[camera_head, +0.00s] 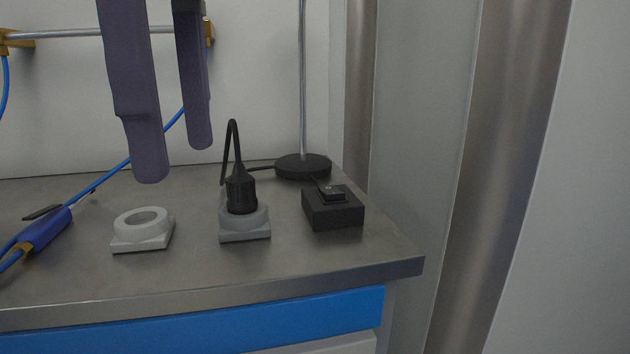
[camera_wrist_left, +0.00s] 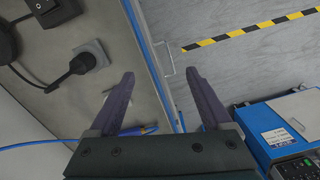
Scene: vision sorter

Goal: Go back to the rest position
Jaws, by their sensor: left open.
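My left gripper (camera_head: 175,162) hangs above the bench in the head view, with two purple fingers spread apart and nothing between them. In the left wrist view its open fingers (camera_wrist_left: 160,73) also hold nothing. Below it on the metal bench (camera_head: 200,280) are an empty grey ring holder (camera_head: 127,243) and a second grey holder (camera_head: 245,233). A black plug-shaped device (camera_head: 240,190) with a cable stands upright in the second holder; it also shows in the left wrist view (camera_wrist_left: 82,63). My right gripper is not in view.
A black box with a switch (camera_head: 333,212) and a pole stand with round black base (camera_head: 303,167) are at the right. A blue tool (camera_head: 45,230) with a blue cable lies at the left. A rail (camera_head: 75,33) runs along the back wall. A blue machine (camera_wrist_left: 285,125) stands beyond the bench.

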